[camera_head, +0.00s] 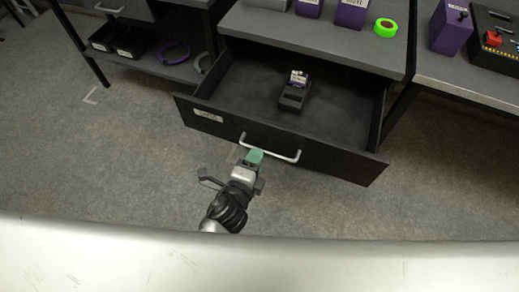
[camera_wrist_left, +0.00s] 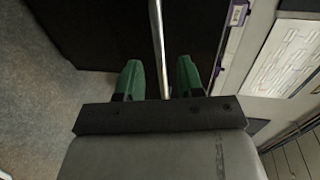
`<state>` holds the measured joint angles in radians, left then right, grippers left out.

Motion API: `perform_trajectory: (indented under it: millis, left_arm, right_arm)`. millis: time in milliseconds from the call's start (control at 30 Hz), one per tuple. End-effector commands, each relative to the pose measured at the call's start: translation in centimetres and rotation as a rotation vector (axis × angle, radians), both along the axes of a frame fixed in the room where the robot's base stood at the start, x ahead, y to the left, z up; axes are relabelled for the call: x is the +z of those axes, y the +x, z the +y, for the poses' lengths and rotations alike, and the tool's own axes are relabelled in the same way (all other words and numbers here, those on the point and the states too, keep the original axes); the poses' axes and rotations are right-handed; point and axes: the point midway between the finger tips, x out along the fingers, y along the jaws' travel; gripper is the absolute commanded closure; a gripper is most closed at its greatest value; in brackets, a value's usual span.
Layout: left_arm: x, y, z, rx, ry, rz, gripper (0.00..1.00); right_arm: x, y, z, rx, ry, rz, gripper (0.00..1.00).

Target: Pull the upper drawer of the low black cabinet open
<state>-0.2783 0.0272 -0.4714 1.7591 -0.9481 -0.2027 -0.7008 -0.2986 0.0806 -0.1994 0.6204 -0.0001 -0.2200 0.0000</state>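The low black cabinet (camera_head: 310,38) has its upper drawer (camera_head: 335,155) standing well open. The drawer's front carries a pale label and a silver bar handle (camera_head: 282,155). My left gripper (camera_head: 252,157) is at the left part of this handle. In the left wrist view the handle (camera_wrist_left: 158,35) runs between the two green fingers of my left gripper (camera_wrist_left: 160,80). The fingers are apart, with a visible gap on each side of the bar, so the gripper is open around it. My right gripper is not in view.
A small black device (camera_head: 293,97) lies inside the drawer. Green tape (camera_head: 385,27) and purple boxes stand on the cabinet top. A bench (camera_head: 470,80) is at the right, a shelf with black bins (camera_head: 133,42) at the left. The floor before the drawer is clear.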

Motion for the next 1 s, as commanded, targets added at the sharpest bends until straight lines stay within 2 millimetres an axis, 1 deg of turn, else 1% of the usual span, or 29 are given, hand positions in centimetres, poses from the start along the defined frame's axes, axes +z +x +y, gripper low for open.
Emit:
perform_trajectory:
  millis: [33,100,200,333,500,1000]
  left_arm:
    - [0.2,-1.2,0.4,0.0,0.001,0.003,0.63]
    - [0.4,-2.5,0.8,0.0,0.0,0.002,0.63]
    - [0.8,-4.0,1.3,0.001,0.001,0.002,0.63]
    - [1.1,-5.3,1.7,0.0,0.0,0.001,0.63]
    - [1.3,-5.8,1.9,0.0,0.001,-0.001,0.63]
    - [1.3,-5.8,1.9,0.0,0.0,0.0,0.63]
  right_arm:
    - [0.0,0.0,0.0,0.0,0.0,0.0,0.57]
    - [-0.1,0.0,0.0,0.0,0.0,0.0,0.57]
    - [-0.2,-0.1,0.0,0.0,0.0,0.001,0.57]
    - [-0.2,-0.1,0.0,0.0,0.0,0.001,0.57]
    - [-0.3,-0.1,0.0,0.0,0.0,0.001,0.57]
    - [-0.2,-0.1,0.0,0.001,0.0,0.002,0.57]
